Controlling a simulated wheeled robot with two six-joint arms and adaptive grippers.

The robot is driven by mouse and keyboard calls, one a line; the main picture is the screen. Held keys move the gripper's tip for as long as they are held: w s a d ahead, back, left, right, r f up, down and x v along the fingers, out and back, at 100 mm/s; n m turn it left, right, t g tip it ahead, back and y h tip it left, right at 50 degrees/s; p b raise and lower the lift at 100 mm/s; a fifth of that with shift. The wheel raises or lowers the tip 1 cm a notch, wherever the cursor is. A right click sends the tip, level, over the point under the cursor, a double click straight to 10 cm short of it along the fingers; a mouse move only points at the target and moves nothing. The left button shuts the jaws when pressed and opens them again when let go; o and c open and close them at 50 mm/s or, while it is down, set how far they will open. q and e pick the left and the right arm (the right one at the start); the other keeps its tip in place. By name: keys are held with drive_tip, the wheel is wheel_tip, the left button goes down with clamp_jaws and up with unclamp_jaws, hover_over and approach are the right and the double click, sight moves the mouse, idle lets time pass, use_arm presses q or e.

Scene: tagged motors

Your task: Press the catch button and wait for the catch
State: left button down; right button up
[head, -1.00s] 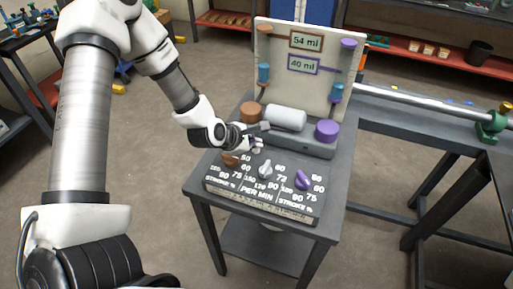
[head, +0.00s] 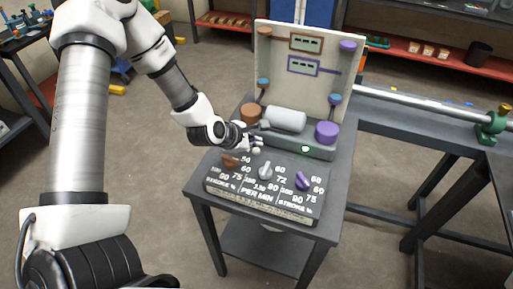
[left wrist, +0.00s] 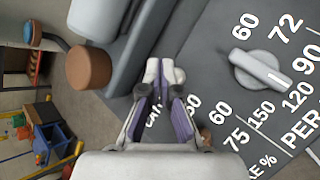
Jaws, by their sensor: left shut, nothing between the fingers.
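My left gripper (head: 257,143) is shut and empty, low over the panel (head: 225,192) of the bench unit, at its back left by the brown motor knob. In the left wrist view its closed fingertips (left wrist: 159,72) are beside partly covered lettering that starts "CA". The catch button is not clearly seen; the fingers may hide it. A green lamp (head: 305,149) glows on the front of the grey base. The upper brown-framed display (head: 306,43) and the lower purple-framed display (head: 303,66) both show dashes.
A white dial knob (head: 265,170) and a purple dial knob (head: 302,180) stand on the panel. Behind are a brown cap (head: 250,113), a pale cylinder (head: 286,118) and a purple cap (head: 327,132). A metal rail (head: 425,107) runs to the right.

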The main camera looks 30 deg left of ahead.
sight(255, 151)
use_arm(q)
wheel_tip(255, 151, up, 6)
drive_tip(key=p, duration=0.4)
idle(0.4)
idle(0.4)
